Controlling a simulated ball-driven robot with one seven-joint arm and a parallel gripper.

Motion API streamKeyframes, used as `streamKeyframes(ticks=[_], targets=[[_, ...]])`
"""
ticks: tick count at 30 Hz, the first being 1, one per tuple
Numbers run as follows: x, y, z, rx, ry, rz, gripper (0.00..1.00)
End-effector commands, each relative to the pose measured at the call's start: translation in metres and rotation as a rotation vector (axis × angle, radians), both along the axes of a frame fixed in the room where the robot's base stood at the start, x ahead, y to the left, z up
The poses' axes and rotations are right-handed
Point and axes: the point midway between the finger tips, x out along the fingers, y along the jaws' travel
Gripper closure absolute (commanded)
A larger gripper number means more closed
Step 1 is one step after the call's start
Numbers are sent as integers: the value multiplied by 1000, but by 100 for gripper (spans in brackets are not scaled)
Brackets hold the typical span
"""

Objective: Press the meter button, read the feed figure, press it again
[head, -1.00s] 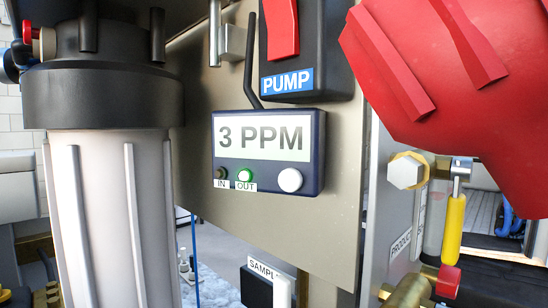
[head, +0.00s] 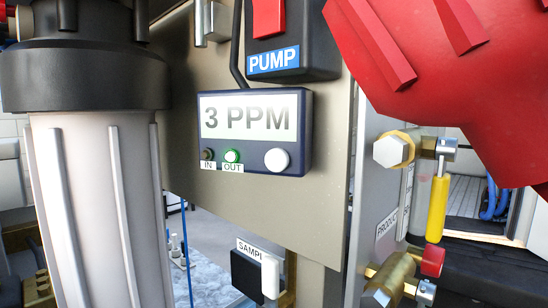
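The meter (head: 306,150) is a dark blue box on a beige panel, in the middle of the head view. Its display (head: 249,118) reads 3 PPM. Below the display, the OUT lamp (head: 232,156) is lit green and the IN lamp (head: 207,154) is dark. The round white meter button (head: 277,160) sits at the lower right of the meter, with nothing touching it. My gripper is not in view.
A black pump switch box (head: 318,62) with a red rocker is above the meter. A grey-white filter housing (head: 90,200) stands at left. A large red knob-like part (head: 440,80) fills the upper right.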

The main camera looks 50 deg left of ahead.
Motion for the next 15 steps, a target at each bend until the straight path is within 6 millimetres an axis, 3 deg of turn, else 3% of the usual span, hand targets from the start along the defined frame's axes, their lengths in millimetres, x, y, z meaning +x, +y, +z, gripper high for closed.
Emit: streamKeyframes(ticks=[5, 15], targets=[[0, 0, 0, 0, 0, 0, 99], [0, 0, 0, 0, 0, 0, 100]])
